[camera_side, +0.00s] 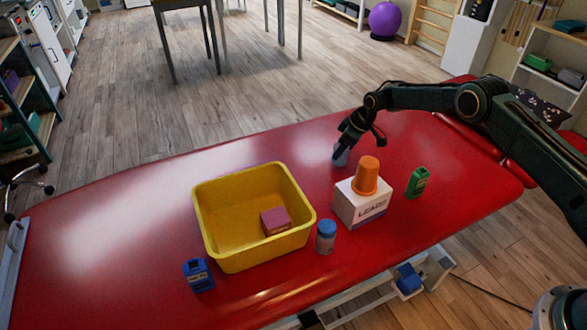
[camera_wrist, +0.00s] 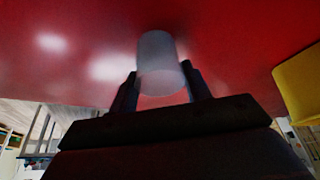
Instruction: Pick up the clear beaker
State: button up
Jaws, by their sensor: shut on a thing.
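The clear beaker (camera_wrist: 160,62) is a pale, translucent cylinder between the two fingers of my gripper (camera_wrist: 160,85) in the wrist view. My gripper is shut on it. In the side view the gripper (camera_side: 343,148) is low over the red table, behind the white box, and the beaker (camera_side: 341,156) shows as a small greyish shape at its fingertips. I cannot tell whether the beaker touches the table or is just above it.
A white box (camera_side: 350,206) with an orange cup (camera_side: 367,174) on top stands close in front of the gripper. Nearby are a green box (camera_side: 417,182), a blue-capped jar (camera_side: 326,238), a yellow bin (camera_side: 214,237) holding a pinkish block (camera_side: 275,221), and a blue item (camera_side: 198,275). The red table (camera_side: 100,230) is clear at left.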

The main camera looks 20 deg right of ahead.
jog(key=shift+r, duration=0.1)
notch_tip(320, 180, up, 20)
dwell(0.9)
jog(key=shift+a, duration=0.15)
dwell(0.3)
